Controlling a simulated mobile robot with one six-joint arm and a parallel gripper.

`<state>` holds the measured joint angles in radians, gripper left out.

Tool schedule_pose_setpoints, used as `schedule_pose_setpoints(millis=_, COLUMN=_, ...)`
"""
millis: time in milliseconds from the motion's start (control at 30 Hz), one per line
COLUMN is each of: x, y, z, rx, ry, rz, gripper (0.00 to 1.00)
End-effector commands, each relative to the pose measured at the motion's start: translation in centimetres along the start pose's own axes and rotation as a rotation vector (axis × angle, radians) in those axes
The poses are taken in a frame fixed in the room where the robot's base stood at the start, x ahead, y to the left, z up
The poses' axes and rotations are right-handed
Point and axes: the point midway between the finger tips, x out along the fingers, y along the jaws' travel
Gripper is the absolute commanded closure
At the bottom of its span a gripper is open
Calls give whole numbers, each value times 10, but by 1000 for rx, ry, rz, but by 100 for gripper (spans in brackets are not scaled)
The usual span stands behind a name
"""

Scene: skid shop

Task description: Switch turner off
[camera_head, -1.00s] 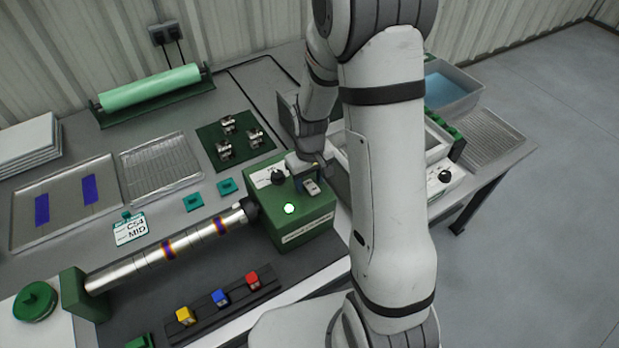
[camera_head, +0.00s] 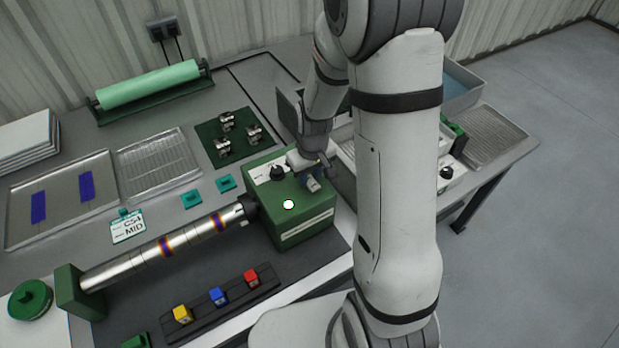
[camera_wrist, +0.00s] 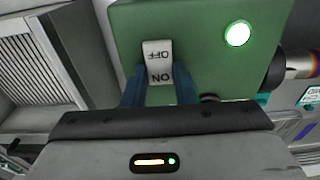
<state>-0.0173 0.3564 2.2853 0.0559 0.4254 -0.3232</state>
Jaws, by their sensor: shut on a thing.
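The turner is a green box (camera_head: 300,226) at the right end of a banded metal shaft (camera_head: 190,240). On its top are a black knob (camera_head: 278,172), a lit round lamp (camera_head: 288,204) and a pale rocker switch (camera_head: 313,184). In the wrist view the lamp (camera_wrist: 238,34) glows green-white. The switch (camera_wrist: 157,62) reads OFF and ON, upside down, with ON nearer my gripper. My gripper (camera_wrist: 159,88) has its blue fingers on both sides of the switch, shut on its ON end. Which way the rocker is tipped I cannot tell.
A rail with yellow, blue and red blocks (camera_head: 218,297) lies in front of the shaft. A dark green mat with metal parts (camera_head: 227,137) and wire and flat trays (camera_head: 60,200) lie behind. Bins (camera_head: 462,88) stand right, beyond my arm.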

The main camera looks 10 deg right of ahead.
Motion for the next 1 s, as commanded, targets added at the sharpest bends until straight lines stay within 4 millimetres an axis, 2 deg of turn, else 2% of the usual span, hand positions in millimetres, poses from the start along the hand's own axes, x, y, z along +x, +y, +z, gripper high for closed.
schedule_pose_setpoints(millis=33, x=7, y=0, z=1, rx=2, ry=35, rz=2, gripper=97)
schedule_pose_setpoints(millis=400, x=4, y=1, z=4, rx=2, ry=191, rz=3, gripper=97)
schedule_pose_setpoints(millis=900, x=-1, y=0, z=6, rx=0, ry=217, rz=2, gripper=97)
schedule_pose_setpoints(millis=933, x=-1, y=0, z=6, rx=0, ry=217, rz=2, gripper=72)
schedule_pose_setpoints(millis=1000, x=-1, y=0, z=6, rx=0, ry=217, rz=2, gripper=66)
